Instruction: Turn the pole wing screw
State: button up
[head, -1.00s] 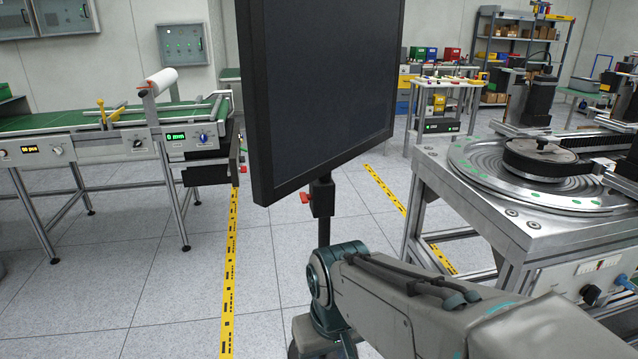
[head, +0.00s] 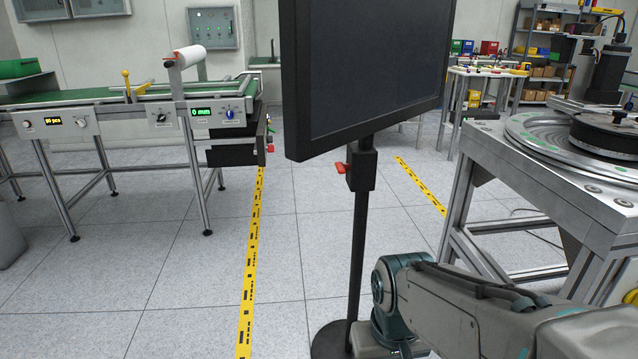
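The pole wing screw (head: 341,167) is small and red. It sticks out to the left from the black clamp (head: 362,170) under a large dark monitor (head: 375,70). The clamp sits on a thin black pole (head: 358,240) that rises from a round base (head: 332,341) on the floor. My grey arm (head: 465,315) with its teal joint crosses the lower right, in front of part of the base. My gripper does not show, so its state and its distance from the screw cannot be seen.
A metal machine table with a round turntable (head: 545,140) stands close on the right. A conveyor bench (head: 130,115) is at the left. Yellow tape (head: 255,250) marks the floor. The floor left of the pole is open.

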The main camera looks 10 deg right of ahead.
aim_at(341, 167)
jog(key=k, duration=0.65)
jog(key=u, duration=0.65)
jog(key=i, duration=0.7)
jog(key=u, duration=0.65)
jog(key=i, duration=0.75)
jog(key=z, duration=0.7)
jog(key=i, duration=0.75)
jog(key=z, duration=0.75)
